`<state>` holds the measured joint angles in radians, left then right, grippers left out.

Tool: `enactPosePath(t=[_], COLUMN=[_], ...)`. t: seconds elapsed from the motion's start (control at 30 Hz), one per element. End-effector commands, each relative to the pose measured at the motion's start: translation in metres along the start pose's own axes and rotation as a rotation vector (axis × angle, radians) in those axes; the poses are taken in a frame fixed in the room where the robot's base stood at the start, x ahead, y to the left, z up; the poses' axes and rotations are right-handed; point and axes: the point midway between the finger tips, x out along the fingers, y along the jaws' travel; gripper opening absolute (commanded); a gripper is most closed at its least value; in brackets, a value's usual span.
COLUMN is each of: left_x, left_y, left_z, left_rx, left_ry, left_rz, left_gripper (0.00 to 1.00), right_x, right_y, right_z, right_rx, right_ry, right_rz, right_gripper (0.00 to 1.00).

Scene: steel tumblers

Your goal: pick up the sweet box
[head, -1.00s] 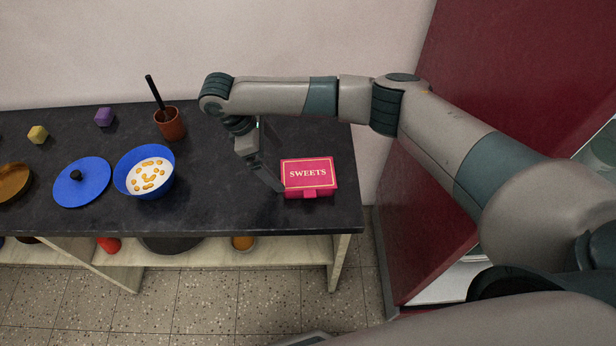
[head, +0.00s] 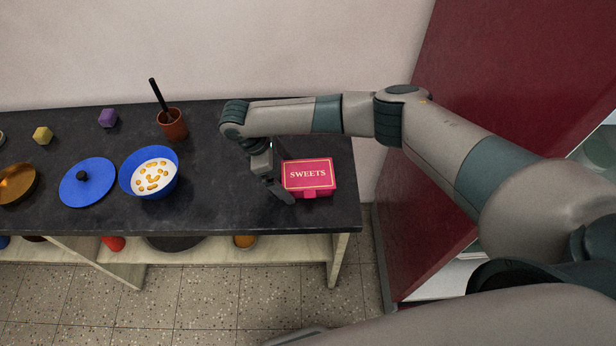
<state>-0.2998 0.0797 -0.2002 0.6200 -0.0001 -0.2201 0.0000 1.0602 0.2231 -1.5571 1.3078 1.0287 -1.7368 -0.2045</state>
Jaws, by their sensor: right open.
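The sweet box (head: 309,177) is a pink-red box with a yellow-edged lid marked SWEETS and a small front clasp. It lies flat near the right end of the dark counter (head: 235,213). My right gripper (head: 279,184) points down at the left side of the box, with its fingers close to that side. It is open and holds nothing. The wrist partly hides the fingers, so I cannot tell whether they touch the box. My left gripper is out of view.
Left of the gripper stand a blue bowl (head: 134,183) with white and orange contents, a blue lid (head: 87,190) and a brown cup (head: 173,130) holding a black-handled utensil. A dark red panel (head: 450,120) rises at right.

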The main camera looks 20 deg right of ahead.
Motion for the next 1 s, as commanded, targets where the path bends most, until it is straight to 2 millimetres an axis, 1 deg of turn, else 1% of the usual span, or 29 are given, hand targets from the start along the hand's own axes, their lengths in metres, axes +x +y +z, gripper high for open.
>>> enactPosePath(t=[0.03,0.17,0.57,0.6,0.77,0.8,1.0], left_x=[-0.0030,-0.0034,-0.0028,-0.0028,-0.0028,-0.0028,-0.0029], left_y=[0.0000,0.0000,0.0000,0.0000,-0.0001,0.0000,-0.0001], left_z=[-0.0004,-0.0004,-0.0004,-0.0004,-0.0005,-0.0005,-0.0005], left_rx=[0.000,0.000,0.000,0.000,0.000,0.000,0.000], left_ry=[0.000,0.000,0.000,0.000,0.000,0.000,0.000], left_rz=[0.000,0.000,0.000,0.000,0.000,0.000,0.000], left_gripper=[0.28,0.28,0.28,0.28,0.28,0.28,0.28], right_x=[0.0040,0.0096,0.0097,0.0097,0.0095,0.0095,0.0092], right_y=[-0.0006,-0.0001,0.0000,0.0000,0.0000,0.0000,0.0002], right_z=[0.0009,0.0001,-0.0001,-0.0001,-0.0001,-0.0001,0.0000], right_rx=[0.000,0.001,0.000,0.000,0.000,0.000,0.000], right_ry=[-0.002,0.000,0.000,0.000,0.000,0.000,0.000], right_rz=[-0.001,0.000,0.000,0.000,0.000,0.000,0.001], right_gripper=[1.00,1.00,1.00,0.98,0.59,0.57,0.57])
